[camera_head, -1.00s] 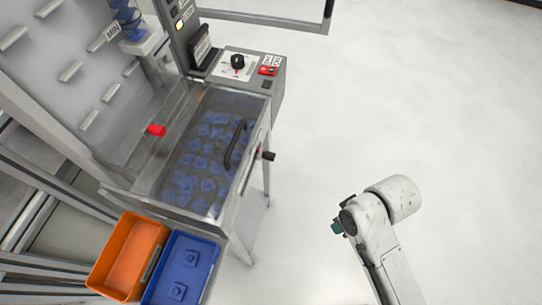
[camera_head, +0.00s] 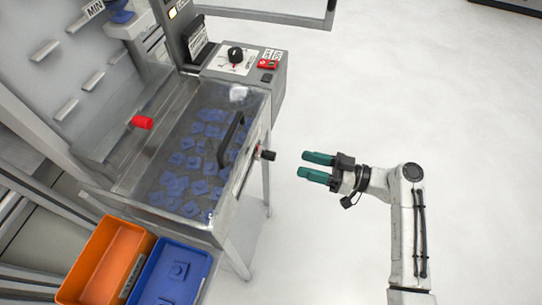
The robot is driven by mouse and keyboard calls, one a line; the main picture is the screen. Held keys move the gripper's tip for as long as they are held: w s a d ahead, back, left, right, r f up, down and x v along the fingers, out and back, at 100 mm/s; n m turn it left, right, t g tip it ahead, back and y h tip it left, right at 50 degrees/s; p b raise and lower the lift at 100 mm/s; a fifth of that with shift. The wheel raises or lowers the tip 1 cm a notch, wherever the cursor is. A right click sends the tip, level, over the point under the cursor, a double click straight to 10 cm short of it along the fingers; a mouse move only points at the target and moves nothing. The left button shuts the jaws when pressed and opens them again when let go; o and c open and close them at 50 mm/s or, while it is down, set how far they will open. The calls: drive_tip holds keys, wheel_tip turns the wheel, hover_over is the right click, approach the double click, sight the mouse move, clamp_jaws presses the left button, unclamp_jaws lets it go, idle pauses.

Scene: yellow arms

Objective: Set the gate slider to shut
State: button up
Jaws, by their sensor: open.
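A black knob (camera_head: 267,155) sticks out from the front side of the machine, beside a slot in the metal face. A red knob (camera_head: 142,122) stands inside, at the foot of the pegged back panel. The frames do not make clear which one is the gate slider. My gripper (camera_head: 304,164) has two teal fingers, parted and empty. It points left towards the black knob, a short way to its right and apart from it.
A clear lid with a black handle (camera_head: 231,140) covers several blue parts. A dial panel (camera_head: 236,58) with a red switch is at the back. An orange bin (camera_head: 102,262) and a blue bin (camera_head: 172,270) stand at the front left. Floor on the right is clear.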

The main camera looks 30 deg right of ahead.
sight(275, 157)
drive_tip(key=p+x, duration=0.2)
drive_tip(key=x, duration=0.8)
drive_tip(key=shift+w+a+f, duration=0.1)
drive_tip(key=shift+a, duration=0.1)
drive_tip(key=shift+c, duration=0.4)
clamp_jaws()
